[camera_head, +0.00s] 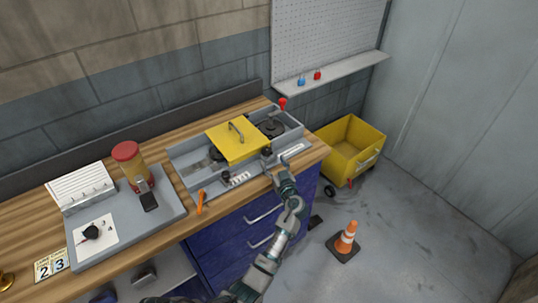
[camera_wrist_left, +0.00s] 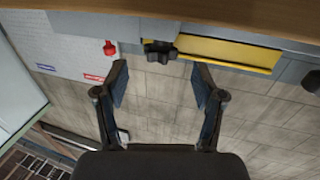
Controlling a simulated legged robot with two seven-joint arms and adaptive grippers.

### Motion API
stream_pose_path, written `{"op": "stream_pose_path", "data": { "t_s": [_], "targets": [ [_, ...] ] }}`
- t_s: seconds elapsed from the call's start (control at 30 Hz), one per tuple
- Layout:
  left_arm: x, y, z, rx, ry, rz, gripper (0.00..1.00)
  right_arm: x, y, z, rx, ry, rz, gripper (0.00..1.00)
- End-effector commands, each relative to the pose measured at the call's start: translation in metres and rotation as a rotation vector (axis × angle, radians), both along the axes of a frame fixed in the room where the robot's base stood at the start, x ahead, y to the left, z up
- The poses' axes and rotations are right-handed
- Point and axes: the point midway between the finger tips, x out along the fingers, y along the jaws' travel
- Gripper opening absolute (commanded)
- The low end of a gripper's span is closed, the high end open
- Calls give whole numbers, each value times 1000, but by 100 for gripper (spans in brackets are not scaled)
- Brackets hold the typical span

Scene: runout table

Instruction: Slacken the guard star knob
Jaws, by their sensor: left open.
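The dark star knob (camera_head: 267,152) sits at the front right corner of the yellow guard (camera_head: 232,141) on the grey machine. In the left wrist view the black lobed star knob (camera_wrist_left: 160,52) shows beyond the fingertips, beside the yellow guard (camera_wrist_left: 228,54). My left gripper (camera_head: 276,166) is just in front of the knob. In the wrist view the left gripper (camera_wrist_left: 160,82) has its two fingers wide apart, with nothing between them. The knob lies ahead of the gap, apart from both fingers. My right gripper is not in view.
A red mushroom-shaped button (camera_head: 283,103) stands at the machine's back right. Another dark knob (camera_head: 226,176) is on its front left. An orange-handled tool (camera_head: 200,202) lies on the wooden bench. A yellow bin (camera_head: 350,150) and traffic cone (camera_head: 345,240) stand on the floor at right.

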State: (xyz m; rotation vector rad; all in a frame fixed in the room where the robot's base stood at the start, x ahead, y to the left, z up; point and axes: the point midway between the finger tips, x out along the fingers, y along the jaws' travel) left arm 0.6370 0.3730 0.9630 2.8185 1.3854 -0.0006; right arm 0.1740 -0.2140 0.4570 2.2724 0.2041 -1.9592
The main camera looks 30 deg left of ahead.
Motion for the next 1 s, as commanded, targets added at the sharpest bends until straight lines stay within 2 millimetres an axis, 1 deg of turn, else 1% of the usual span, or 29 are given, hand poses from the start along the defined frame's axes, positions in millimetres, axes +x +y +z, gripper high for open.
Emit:
{"op": "stream_pose_path", "data": {
  "t_s": [0.03, 0.1, 0.23, 0.4, 0.63, 0.67, 0.7, 0.77, 0.8, 0.87, 0.9, 1.0],
  "targets": [
    [7, 9, 2, 3, 0, 2, 69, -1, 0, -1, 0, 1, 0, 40],
    [14, 19, 1, 2, 1, 1, 69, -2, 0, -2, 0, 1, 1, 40],
    [24, 31, 1, 2, 1, 0, 69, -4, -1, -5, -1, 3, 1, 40],
    [29, 37, 0, 0, 0, -1, 69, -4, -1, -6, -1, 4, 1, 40],
    [29, 38, -1, 1, 1, 0, 69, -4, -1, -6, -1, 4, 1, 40],
    [29, 38, -1, 1, 1, 0, 64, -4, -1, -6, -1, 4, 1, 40],
    [29, 38, 0, 1, 1, 0, 54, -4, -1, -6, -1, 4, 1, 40],
    [29, 38, -1, 1, 1, 0, 39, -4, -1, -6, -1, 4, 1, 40],
    [29, 38, 0, 1, 1, 0, 29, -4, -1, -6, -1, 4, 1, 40],
    [29, 37, 0, 1, 1, -1, 14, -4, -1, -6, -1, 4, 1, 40],
    [29, 37, 0, 1, 1, -1, 9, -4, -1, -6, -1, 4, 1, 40],
    [29, 37, -1, 1, 1, 0, 9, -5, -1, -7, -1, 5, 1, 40]
  ]
}}
